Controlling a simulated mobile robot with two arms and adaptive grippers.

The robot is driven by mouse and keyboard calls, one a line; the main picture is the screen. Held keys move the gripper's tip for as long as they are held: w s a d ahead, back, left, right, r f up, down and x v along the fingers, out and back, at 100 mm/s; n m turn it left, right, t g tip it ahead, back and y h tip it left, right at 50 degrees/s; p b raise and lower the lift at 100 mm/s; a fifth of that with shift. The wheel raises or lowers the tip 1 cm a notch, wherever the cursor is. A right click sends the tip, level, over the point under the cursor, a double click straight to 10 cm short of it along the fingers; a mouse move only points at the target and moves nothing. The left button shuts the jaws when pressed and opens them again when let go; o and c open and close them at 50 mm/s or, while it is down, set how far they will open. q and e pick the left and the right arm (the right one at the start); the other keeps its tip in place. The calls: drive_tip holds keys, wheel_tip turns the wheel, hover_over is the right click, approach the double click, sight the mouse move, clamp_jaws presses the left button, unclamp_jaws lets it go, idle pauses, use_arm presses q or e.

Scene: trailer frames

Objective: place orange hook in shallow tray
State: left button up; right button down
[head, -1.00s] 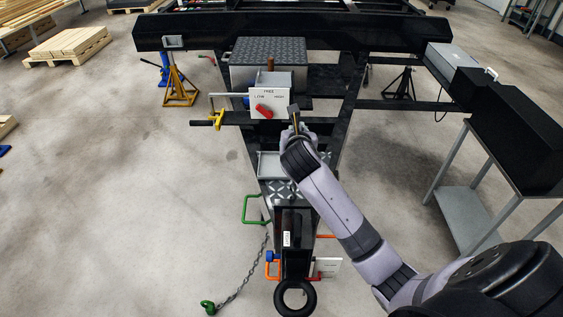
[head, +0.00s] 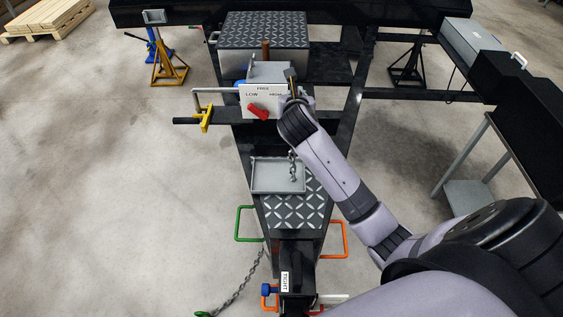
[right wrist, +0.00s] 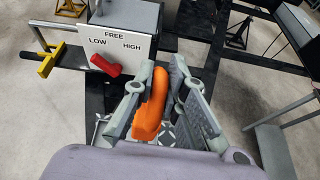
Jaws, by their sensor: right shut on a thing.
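The orange hook (right wrist: 151,105) is between the two grey fingers of my right gripper (right wrist: 161,75) in the right wrist view, and the gripper is shut on it. In the head view my right gripper (head: 291,90) is mostly hidden behind my wrist, and the hook cannot be made out. My left gripper is not in view.
A white panel (head: 245,106) marked FREE, LOW and HIGH, with a red lever (head: 258,111), stands beside my right gripper. A yellow-handled bar (head: 206,118) juts left. A green handle (head: 238,224) and an orange handle (head: 345,240) flank the frame.

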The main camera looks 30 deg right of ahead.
wheel_tip(320, 180, down, 15)
drive_tip(key=shift+s+r, duration=0.1)
drive_tip(key=shift+a+f+b, duration=0.1)
drive_tip(key=shift+f+b, duration=0.35)
drive_tip(key=shift+f, duration=1.9)
drive_tip(key=shift+f, duration=0.2)
drive_tip(key=c, duration=1.6)
unclamp_jaws()
